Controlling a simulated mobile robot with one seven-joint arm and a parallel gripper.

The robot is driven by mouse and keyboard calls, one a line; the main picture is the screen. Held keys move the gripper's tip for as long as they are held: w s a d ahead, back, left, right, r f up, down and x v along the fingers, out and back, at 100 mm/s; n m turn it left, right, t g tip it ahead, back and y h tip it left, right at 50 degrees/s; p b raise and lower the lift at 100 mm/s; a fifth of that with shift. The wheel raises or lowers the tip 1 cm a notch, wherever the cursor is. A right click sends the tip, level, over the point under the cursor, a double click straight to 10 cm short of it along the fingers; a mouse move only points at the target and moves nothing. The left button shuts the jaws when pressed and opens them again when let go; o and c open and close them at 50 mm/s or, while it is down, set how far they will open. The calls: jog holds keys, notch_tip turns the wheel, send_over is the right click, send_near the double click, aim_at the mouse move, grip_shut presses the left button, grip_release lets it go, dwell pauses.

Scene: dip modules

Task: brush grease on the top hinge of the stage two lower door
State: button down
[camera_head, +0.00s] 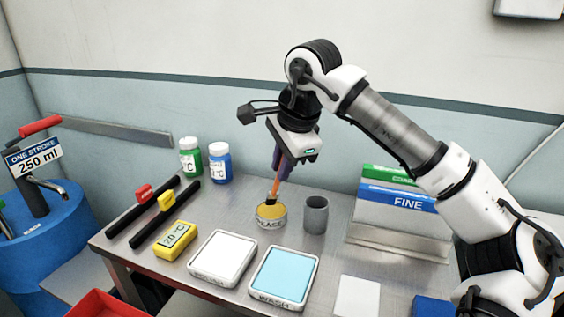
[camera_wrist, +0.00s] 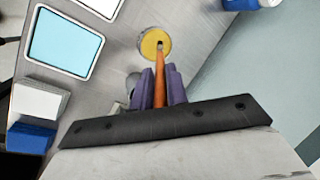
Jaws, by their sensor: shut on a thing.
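My gripper (camera_head: 283,160) is shut on the orange handle of a brush (camera_head: 275,187). The brush points down, with its tip at a round tin of yellow grease (camera_head: 270,222) on the metal table. In the wrist view the brush (camera_wrist: 159,85) runs between the purple fingers of my gripper (camera_wrist: 160,88) toward the tin (camera_wrist: 154,34). The bristles are at or in the yellow surface; I cannot tell how deep. No door or hinge can be made out in either view.
A grey cup (camera_head: 315,214) stands just right of the tin. A white tray (camera_head: 197,272) and a blue WASH tray (camera_head: 255,294) lie in front. A FINE rack (camera_head: 352,240) stands right, a yellow block (camera_head: 174,240) left, and two bottles (camera_head: 220,163) behind.

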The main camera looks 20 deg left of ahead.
jog(key=shift+f+b, duration=0.4)
jog(key=shift+f, duration=0.2)
dwell(1.8)
jog(key=shift+r+p, duration=2.75)
jog(key=shift+r, duration=0.85)
jog(key=shift+s+f, duration=0.1)
jog(key=shift+f, duration=0.05)
